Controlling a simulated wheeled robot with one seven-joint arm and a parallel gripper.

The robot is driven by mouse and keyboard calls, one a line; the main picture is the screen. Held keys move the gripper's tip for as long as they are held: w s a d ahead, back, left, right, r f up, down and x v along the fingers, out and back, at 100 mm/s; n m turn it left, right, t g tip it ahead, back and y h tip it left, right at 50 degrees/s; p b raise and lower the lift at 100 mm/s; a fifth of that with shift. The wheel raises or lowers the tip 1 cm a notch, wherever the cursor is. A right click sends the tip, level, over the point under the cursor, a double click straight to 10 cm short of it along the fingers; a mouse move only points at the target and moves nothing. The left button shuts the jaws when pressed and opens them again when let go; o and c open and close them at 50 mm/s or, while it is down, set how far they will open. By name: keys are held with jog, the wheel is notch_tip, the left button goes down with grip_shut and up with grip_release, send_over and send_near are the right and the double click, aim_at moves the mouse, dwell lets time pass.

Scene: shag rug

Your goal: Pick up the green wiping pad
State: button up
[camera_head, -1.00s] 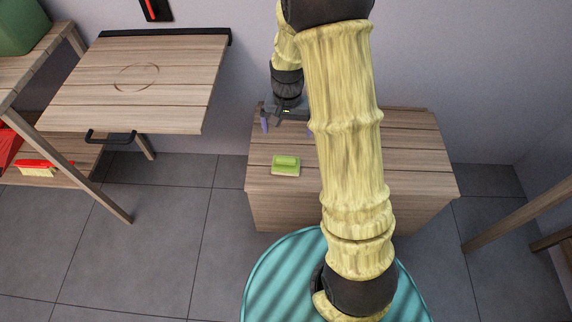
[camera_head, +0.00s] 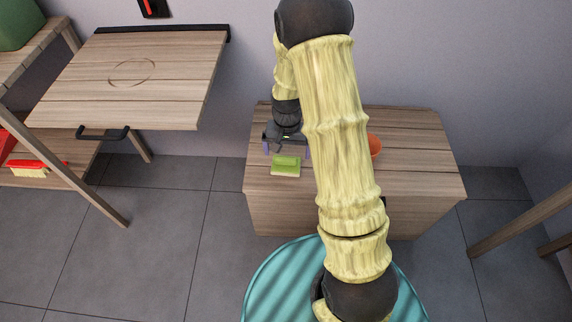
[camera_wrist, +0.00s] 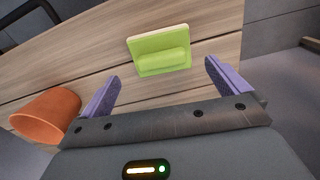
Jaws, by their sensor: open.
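The green wiping pad (camera_head: 286,166) lies on the wooden cabinet top near its front left corner. In the wrist view the pad (camera_wrist: 160,52) is a flat green rectangle with a raised rounded grip and a pale edge. My gripper (camera_head: 287,148) is just behind and above the pad in the head view. In the wrist view my gripper's (camera_wrist: 163,85) two purple fingers are spread wide and empty. The pad is centred ahead of the gap between them and apart from both fingers.
The wooden cabinet (camera_head: 425,165) also holds an orange cup (camera_wrist: 45,115), which is partly hidden by my arm in the head view (camera_head: 375,146). A folding wooden table (camera_head: 135,80) stands left. A wooden frame (camera_head: 520,215) stands right.

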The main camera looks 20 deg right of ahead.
aim_at(286, 158)
jog(key=f+b, duration=0.1)
jog(key=f, duration=0.1)
jog(key=f+b, duration=0.2)
jog(key=f, duration=0.1)
jog(key=shift+s+a+f, duration=0.15)
jog(key=shift+a, duration=0.05)
jog(key=c, duration=0.9)
notch_tip(286, 158, up, 10)
jog(key=p, duration=0.4)
